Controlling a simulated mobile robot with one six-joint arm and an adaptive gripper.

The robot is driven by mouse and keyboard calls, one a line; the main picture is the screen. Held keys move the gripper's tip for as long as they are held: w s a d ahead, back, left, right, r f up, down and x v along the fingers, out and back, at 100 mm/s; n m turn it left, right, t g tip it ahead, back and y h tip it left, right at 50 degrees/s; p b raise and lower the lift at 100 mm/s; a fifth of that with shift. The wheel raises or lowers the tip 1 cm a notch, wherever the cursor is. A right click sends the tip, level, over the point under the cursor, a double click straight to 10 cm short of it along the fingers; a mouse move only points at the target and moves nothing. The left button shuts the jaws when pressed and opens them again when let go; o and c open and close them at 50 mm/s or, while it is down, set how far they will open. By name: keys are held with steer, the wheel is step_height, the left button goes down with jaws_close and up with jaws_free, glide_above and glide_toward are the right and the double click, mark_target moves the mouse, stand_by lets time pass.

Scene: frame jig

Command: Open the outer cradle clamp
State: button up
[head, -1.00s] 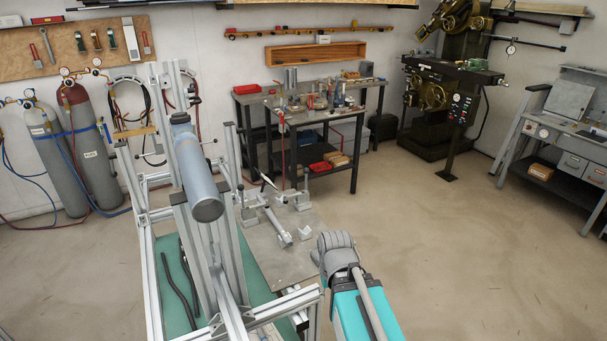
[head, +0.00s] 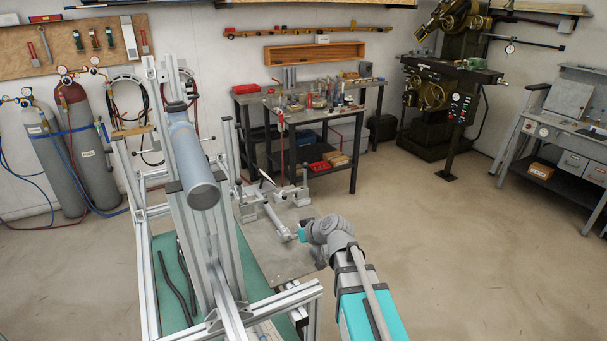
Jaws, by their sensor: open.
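The jig plate (head: 278,262) holds clamp and cradle hardware. A short grey tube (head: 275,220) lies slantwise on it, its near end toward my arm. Behind the tube is a clamp assembly with a dark-tipped lever (head: 267,178) and an upright post (head: 305,183) at its right. I cannot tell which part is the outer cradle clamp, nor whether it is open or shut. My arm's wrist (head: 328,231) is over the plate's right edge, with a teal part beside the tube's near end. My gripper's fingers do not show, apparently hidden by the wrist.
The aluminium profile frame (head: 226,255) with a large blue-grey cylinder (head: 195,170) stands left of the plate. A cluttered workbench (head: 310,115) is behind. The floor (head: 460,250) to the right is clear.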

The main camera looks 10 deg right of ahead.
mark_target(305, 169)
steer(key=w+d+r+t, duration=0.1)
steer(key=w+t, duration=0.1)
steer(key=w, duration=0.1)
steer(key=w+d+r+t+b, duration=0.1)
steer(key=w+r+t, duration=0.1)
steer(key=w+d+r+t, duration=0.1)
steer(key=w+r+t, duration=0.1)
steer(key=w, duration=0.1)
steer(key=shift+w+m+b, duration=0.3)
steer(key=shift+m+b, duration=0.1)
steer(key=w+d+r+m+t+h+b, duration=0.1)
steer(key=w+d+r+m+t+h, duration=0.1)
steer(key=w+d+h, duration=0.3)
steer(key=shift+d+m+t+b, duration=0.3)
steer(key=shift+d+m+t, duration=0.3)
steer(key=shift+d+t, duration=0.25)
steer(key=shift+w, duration=0.15)
steer(key=w, duration=0.4)
steer(key=w+a, duration=0.1)
steer(key=w, duration=0.8)
steer(key=shift+w+a, duration=0.25)
steer(key=shift+a, duration=0.05)
